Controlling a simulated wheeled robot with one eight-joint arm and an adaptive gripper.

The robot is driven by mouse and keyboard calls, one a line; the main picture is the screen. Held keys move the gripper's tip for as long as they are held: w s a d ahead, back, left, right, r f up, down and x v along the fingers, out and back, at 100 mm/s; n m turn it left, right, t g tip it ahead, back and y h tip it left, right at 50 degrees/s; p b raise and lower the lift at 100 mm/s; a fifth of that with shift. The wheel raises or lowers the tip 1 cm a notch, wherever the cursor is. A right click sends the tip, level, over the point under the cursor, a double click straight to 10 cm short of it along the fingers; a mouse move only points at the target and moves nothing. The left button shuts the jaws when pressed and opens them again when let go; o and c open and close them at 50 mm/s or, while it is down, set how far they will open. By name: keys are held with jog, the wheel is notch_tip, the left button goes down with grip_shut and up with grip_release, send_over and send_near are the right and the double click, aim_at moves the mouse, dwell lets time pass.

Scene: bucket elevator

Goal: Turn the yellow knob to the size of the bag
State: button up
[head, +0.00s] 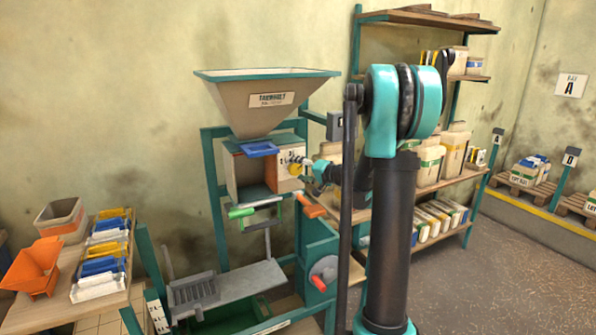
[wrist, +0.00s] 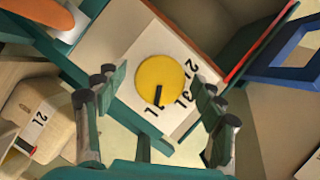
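The yellow knob (wrist: 175,72) is on a pale panel in the wrist view. Its black pointer (wrist: 159,95) points down in the picture, towards a mark that looks like 1L. Marks that look like 3L and 2L follow up its right side. My gripper (wrist: 160,88) is open, with one finger left and one right of the knob, apart from it. In the head view, my gripper (head: 306,165) is at the machine's front panel (head: 285,183). A beige, bag-like object (wrist: 55,108) at the left of the wrist view has a label that looks like 2L.
The machine has a hopper (head: 265,97) on top, and an orange handle (head: 311,207) and a red knob (head: 323,272) below the panel. A table (head: 100,302) with folded bags and bins stands left. Shelves (head: 432,186) with filled bags stand behind my arm. Floor at right is clear.

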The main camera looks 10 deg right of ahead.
jog(key=shift+s+d, duration=0.1)
jog(key=v, duration=1.1)
jog(key=shift+s+d, duration=0.2)
jog(key=shift+s, duration=0.15)
jog(key=shift+a, duration=0.1)
jog(key=s+a+f+n+g+h, duration=0.1)
jog(key=s+a+f+g+h, duration=0.2)
jog(key=s+f, duration=0.35)
jog(key=s+a+f+n+g, duration=0.2)
jog(key=s+a+f, duration=0.35)
jog(key=s, duration=0.25)
jog(key=s+d+f+n+g+h, duration=0.1)
jog(key=s+d+f+h, duration=0.1)
jog(key=s, duration=0.6)
jog(key=s+d+f+n+g+h, duration=0.1)
jog(key=s+d+f+g+h, duration=0.1)
jog(key=s+f, duration=0.5)
jog(key=s+d+h, duration=0.1)
jog(key=s+h, duration=0.1)
jog(key=shift+f+h, duration=0.2)
jog(key=shift+h, duration=0.2)
